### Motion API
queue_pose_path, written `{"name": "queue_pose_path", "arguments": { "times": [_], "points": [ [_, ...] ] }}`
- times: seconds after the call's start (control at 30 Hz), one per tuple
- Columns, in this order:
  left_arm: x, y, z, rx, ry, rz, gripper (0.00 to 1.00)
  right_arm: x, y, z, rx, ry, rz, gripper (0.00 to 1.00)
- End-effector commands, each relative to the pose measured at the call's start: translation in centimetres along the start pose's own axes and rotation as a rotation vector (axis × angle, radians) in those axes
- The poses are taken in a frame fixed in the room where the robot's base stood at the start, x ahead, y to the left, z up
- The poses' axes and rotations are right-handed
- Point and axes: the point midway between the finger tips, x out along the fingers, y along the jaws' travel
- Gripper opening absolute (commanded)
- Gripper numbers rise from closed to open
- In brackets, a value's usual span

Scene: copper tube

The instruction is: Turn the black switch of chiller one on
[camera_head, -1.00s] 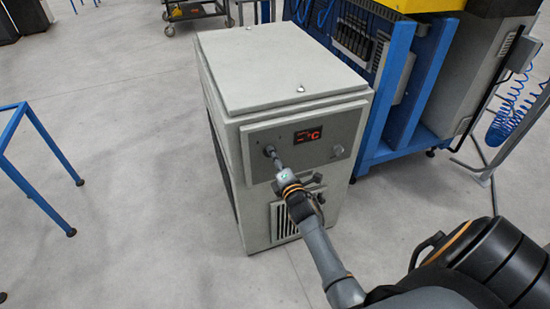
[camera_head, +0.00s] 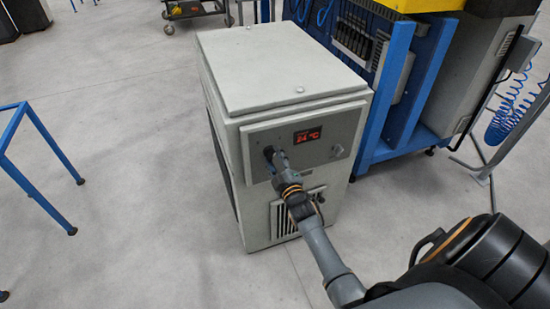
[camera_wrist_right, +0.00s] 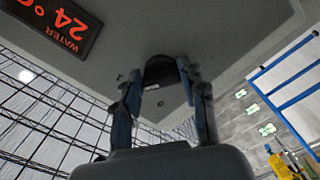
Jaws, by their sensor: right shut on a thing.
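The grey chiller (camera_head: 285,75) stands on the floor in the middle of the head view. Its red display (camera_head: 307,136) reads 24 °C; it also shows upside down in the right wrist view (camera_wrist_right: 55,25), with the word WATER. My right gripper (camera_head: 273,155) reaches the left of the front panel. In the wrist view the black switch (camera_wrist_right: 160,70) sits between its two fingertips, and the gripper is shut on it. Small marks on the panel show beside the switch. In the head view the gripper mostly hides the switch. My left gripper is not in view.
A blue frame with equipment (camera_head: 400,100) stands close to the right of the chiller. A blue table frame (camera_head: 40,150) is at the left. The floor left of the chiller is clear.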

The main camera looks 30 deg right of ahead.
Motion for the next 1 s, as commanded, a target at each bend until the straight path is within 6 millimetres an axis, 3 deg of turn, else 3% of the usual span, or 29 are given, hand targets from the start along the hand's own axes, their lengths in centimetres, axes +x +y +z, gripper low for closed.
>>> {"name": "queue_pose_path", "arguments": {
  "times": [0.4,0.97,1.0],
  "points": [
    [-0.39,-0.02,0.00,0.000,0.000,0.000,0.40,0.00,-0.12,-0.02,0.202,0.000,0.000,0.10],
    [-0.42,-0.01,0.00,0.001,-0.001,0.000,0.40,0.00,-0.17,-0.01,0.232,0.000,-0.001,0.10],
    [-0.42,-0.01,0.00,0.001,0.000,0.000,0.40,0.00,-0.18,-0.02,0.232,0.000,-0.001,0.43]
  ]
}}
